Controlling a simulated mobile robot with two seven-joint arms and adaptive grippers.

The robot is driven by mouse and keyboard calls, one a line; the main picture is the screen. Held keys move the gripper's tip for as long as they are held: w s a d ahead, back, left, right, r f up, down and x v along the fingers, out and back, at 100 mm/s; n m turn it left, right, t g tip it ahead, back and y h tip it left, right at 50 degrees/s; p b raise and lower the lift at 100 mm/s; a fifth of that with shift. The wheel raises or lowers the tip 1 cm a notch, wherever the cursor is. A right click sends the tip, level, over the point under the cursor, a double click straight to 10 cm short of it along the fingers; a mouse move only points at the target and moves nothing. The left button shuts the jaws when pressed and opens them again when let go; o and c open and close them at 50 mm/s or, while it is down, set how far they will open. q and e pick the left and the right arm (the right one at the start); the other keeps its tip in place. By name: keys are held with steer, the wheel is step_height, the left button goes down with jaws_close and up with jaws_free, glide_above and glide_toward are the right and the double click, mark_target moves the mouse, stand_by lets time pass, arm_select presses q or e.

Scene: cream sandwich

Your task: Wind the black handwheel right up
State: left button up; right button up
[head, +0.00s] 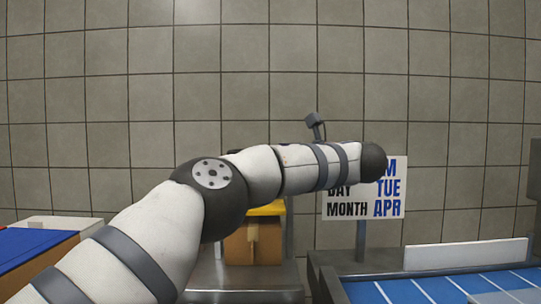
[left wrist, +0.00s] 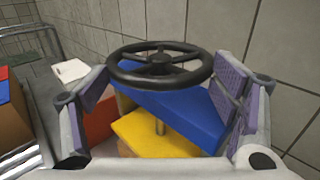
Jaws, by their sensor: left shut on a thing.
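The black handwheel (left wrist: 160,68) shows in the left wrist view as a spoked ring on a thin upright metal stem. My left gripper (left wrist: 166,82) has its two purple-padded fingers on either side of the wheel and is shut on it. Below the wheel are a yellow plate (left wrist: 150,135) and a blue slab (left wrist: 185,115). In the head view my left arm crosses the middle and hides the handwheel and my left gripper. The yellow plate (head: 268,208) shows beneath the arm, above a brown block (head: 240,246). My right gripper is in neither view.
A sign (head: 346,209) with day and month words stands right of the press, partly behind my arm. A blue lined surface (head: 430,290) lies at the lower right. A blue-topped box (head: 30,250) is at the far left. A tiled wall closes the back.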

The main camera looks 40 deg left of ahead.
arm_select(q)
steer(key=o, duration=0.8)
steer(key=shift+a+r, duration=0.15)
steer(key=shift+r, duration=0.05)
steer(key=o, duration=0.4)
steer(key=shift+a, duration=0.15)
steer(key=shift+c, duration=0.2)
steer(key=shift+f, duration=0.15)
